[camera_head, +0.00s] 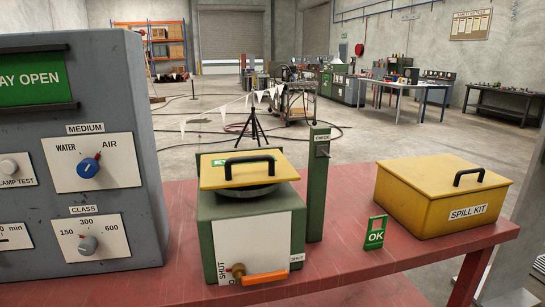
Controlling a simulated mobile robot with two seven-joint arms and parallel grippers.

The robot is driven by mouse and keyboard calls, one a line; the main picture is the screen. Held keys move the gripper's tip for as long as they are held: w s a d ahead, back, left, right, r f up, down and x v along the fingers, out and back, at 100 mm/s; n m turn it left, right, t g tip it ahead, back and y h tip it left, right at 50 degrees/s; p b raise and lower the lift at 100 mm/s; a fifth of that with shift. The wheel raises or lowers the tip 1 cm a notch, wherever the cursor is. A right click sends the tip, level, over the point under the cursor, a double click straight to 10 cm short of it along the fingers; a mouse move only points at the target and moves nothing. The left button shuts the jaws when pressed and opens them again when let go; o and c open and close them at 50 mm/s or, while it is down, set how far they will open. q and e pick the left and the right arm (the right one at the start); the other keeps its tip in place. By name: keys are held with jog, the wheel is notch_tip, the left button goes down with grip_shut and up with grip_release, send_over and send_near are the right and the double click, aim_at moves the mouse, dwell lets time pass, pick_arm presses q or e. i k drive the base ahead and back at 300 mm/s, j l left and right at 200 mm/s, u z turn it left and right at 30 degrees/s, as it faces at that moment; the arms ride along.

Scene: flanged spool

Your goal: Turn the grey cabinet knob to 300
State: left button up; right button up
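The grey cabinet (150,150) stands at the left of the head view, cut off by the picture's edge. Its grey knob (88,245) sits on a white plate under the label CLASS (83,209). The plate is marked 150 at left, 300 at top and 600 at right. The knob is small here, and I cannot tell surely which mark it points at. Nothing touches it or covers it. Neither of my grippers is in view.
Above it is a blue knob (88,167) marked WATER and AIR. A green box (204,218) with a yellow lid and orange-handled valve (264,278) stands right of the cabinet on the red table (345,240). A yellow spill kit (432,205) is farther right.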

aim_at(87, 245)
jog(key=u, duration=1.35)
